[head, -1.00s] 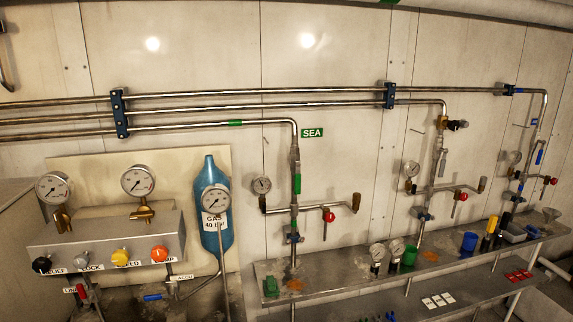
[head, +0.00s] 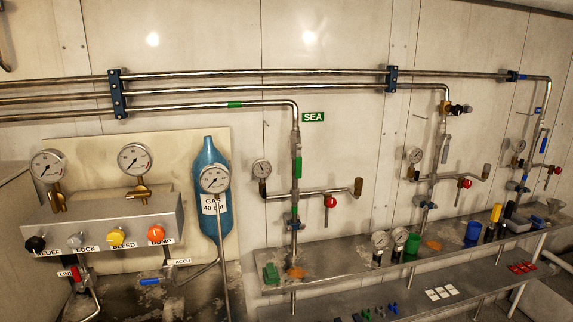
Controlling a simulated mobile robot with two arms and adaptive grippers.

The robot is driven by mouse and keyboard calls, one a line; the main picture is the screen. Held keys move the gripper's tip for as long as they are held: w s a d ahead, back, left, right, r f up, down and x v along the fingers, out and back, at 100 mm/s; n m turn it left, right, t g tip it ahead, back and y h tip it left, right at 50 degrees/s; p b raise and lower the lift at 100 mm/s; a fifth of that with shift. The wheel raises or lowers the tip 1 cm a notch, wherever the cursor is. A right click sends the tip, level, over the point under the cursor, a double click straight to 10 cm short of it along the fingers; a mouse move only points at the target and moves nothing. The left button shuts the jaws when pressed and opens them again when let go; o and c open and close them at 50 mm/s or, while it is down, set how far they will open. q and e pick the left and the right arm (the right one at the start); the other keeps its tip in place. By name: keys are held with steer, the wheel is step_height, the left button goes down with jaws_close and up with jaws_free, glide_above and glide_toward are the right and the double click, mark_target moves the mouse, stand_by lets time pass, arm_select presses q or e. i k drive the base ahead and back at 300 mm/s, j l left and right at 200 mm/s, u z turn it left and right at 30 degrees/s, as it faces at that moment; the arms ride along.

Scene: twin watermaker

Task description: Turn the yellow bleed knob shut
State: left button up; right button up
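The yellow bleed knob (head: 115,236) is on the front face of a grey metal panel box (head: 100,222) at the left of the head view. A label reading BLEED sits just below it. A grey LOCK knob (head: 79,240) is to its left and an orange DUMP knob (head: 156,233) to its right. The black RELIEF knob (head: 35,243) is at the far left of the row. How far the yellow knob is turned cannot be told. Neither of my grippers shows in the head view.
Two gauges (head: 134,159) stand above the box. A blue gas bottle (head: 211,160) with a gauge in front is right of it. A red-handled valve (head: 75,276) and a blue-handled one (head: 150,281) sit below. A metal shelf (head: 345,249) with cups and gauges runs right.

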mark_target(116, 238)
steer(key=u, duration=1.3)
